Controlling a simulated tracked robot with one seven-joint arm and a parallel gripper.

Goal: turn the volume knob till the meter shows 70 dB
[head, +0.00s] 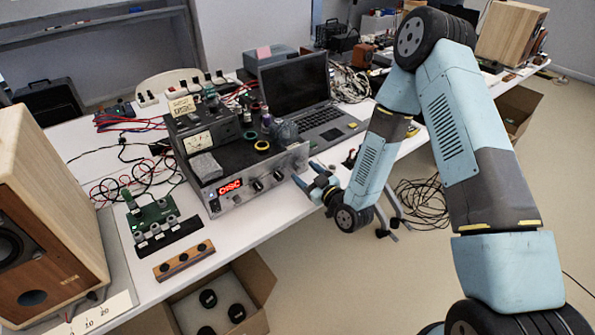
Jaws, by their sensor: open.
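A silver amplifier (238,199) stands on the white table, with a red lit display (230,187) that seems to read "DISC". Several dark knobs sit along its front; one is the middle knob (279,175). I cannot tell which is the volume knob. A box with an analog meter (198,142) rests on the amplifier; its reading is too small to make out. My gripper (306,173) is open and empty, just right of the amplifier's front panel, its blue fingers pointing at the right end. It appears apart from the knobs.
A wooden speaker (75,190) stands at the left. A green circuit board (155,215) and a wooden strip with dark knobs (184,260) lie on the table. An open laptop (325,118) is behind the gripper. A cardboard box (262,283) is below the table's front edge.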

